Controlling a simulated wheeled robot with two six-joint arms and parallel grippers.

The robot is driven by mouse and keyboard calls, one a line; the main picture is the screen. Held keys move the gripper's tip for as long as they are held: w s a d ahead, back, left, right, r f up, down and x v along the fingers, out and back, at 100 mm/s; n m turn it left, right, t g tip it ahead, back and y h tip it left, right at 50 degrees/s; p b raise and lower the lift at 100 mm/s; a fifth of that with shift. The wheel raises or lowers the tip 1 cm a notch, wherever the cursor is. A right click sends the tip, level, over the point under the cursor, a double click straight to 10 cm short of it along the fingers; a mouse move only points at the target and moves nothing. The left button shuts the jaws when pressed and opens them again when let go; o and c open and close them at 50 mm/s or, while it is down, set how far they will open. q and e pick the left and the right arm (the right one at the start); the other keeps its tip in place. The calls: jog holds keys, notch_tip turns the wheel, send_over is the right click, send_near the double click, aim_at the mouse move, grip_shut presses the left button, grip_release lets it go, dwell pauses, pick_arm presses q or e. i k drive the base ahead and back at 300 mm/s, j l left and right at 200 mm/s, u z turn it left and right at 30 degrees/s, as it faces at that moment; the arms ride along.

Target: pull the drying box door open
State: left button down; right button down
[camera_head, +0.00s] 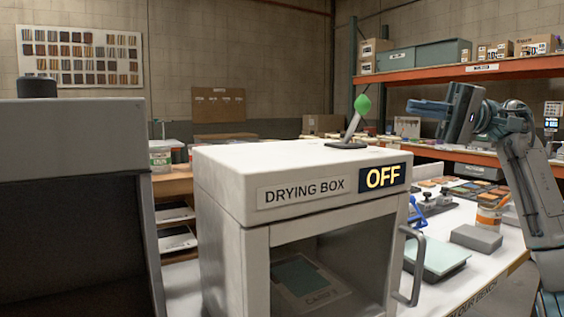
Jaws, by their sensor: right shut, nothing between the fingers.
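The white drying box (222,189) stands in the lower middle on the bench, with a label reading DRYING BOX and a lit OFF sign (382,177). Its door (257,262) has a clear pane and looks shut. The grey bar handle (414,272) is upright at the door's right edge. A card (297,277) lies inside, seen through the pane. My right gripper (412,105) is shut and empty, raised well above and to the right of the handle, with its fingers pointing left. My left gripper is out of the picture.
A lever with a green knob (362,104) stands on the box top. A dark-fronted grey cabinet (75,140) fills the left. Right of the handle, the bench holds a pale green plate (437,254), a grey block (476,238) and a jar (488,211).

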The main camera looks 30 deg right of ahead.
aim_at(256, 241)
jog(key=k, duration=1)
